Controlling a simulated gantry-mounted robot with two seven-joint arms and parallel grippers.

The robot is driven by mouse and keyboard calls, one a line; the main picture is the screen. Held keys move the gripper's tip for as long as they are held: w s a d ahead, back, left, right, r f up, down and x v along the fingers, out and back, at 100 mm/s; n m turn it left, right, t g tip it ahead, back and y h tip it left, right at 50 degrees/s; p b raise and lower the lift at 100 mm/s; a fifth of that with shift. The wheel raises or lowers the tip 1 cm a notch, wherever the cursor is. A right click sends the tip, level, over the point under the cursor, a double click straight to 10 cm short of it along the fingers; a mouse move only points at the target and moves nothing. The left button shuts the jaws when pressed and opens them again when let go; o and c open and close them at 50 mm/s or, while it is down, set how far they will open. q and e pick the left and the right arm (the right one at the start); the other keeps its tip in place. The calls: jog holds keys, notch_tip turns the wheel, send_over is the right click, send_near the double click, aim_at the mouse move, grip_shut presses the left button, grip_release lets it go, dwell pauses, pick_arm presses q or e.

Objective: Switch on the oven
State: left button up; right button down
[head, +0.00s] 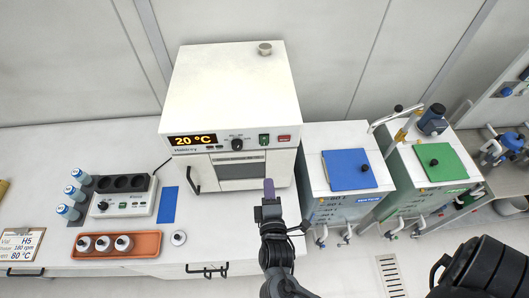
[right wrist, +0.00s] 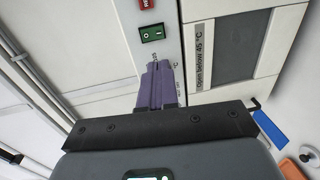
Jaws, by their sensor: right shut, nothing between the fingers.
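The oven (head: 230,85) is a white box on the bench, its door shut. Its lit display (head: 193,139) reads 20 °C. A black knob (head: 237,144) and a green rocker switch (head: 264,140) sit to the right of the display. The switch also shows in the right wrist view (right wrist: 152,33), beyond the fingertips; which way it is pressed I cannot tell. My right gripper (head: 269,184) is in front of the oven's lower right, its purple fingers shut and empty. In the right wrist view the fingers (right wrist: 156,68) point at the panel just short of the switch and hide part of it.
A red label (head: 284,138) is right of the switch. A blue-topped unit (head: 347,168) and a green-topped unit (head: 434,162) stand to the right. A stirrer block (head: 124,198) and an orange tray (head: 117,245) with bottles are to the left.

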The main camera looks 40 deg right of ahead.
aim_at(264, 144)
pick_arm(q)
notch_tip(264, 144, up, 2)
jog(key=shift+a+r+p, duration=0.1)
jog(key=shift+r+p, duration=0.05)
jog(key=shift+p, duration=0.95)
pick_arm(e)
jog(key=x, duration=1.4)
